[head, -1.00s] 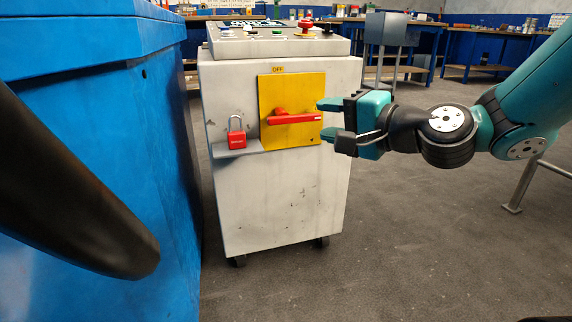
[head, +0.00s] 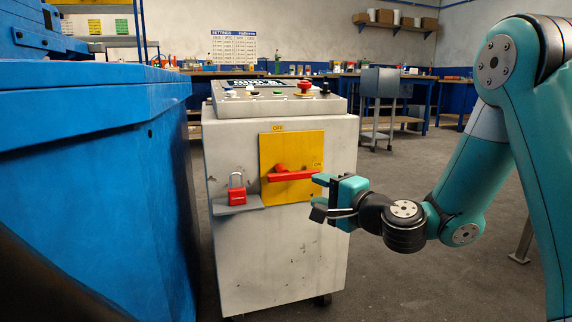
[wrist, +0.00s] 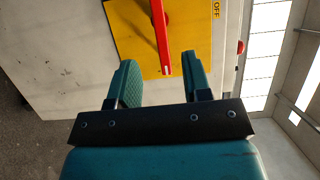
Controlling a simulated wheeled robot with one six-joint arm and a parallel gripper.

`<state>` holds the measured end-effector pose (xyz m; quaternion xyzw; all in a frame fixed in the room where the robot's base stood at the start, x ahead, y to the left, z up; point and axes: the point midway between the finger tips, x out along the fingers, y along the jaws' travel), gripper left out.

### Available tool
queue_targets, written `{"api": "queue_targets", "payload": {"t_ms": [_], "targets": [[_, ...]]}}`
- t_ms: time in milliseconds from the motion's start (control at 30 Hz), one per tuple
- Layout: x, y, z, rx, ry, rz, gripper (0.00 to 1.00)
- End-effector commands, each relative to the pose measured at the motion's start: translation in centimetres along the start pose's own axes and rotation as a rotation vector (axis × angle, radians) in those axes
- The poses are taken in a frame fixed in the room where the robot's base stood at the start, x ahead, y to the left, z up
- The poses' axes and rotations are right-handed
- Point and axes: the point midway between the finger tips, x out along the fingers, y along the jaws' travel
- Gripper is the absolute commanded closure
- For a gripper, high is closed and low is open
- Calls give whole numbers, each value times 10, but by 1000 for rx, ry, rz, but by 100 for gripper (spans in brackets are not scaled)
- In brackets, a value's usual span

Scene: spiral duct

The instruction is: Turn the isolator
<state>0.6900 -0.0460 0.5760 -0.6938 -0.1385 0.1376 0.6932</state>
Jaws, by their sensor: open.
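The isolator is a red handle (head: 292,176) on a yellow plate (head: 288,196) on the front of a grey cabinet. The handle lies horizontal, its free end pointing right. An OFF label shows above the plate. In the wrist view the red handle (wrist: 160,35) points toward my gripper (wrist: 161,85), its tip just beyond and between the two open fingers. In the head view my gripper (head: 318,196) is at the plate's right edge, open and empty, close to the handle's free end. I cannot tell whether a finger touches it.
A red padlock (head: 237,190) stands on a small grey shelf (head: 238,209) left of the plate. The cabinet (head: 275,268) has a control panel (head: 275,104) with buttons on top. A blue machine (head: 100,190) stands close on the left.

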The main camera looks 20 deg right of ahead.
Motion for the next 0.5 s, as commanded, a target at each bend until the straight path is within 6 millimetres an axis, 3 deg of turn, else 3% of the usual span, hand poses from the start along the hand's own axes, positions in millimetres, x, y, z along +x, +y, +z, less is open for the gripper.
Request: {"api": "queue_targets", "payload": {"t_ms": [300, 500], "targets": [[73, -1, 2, -2, -5, -1, 55], [103, 1, 1, -1, -3, -1, 55]]}}
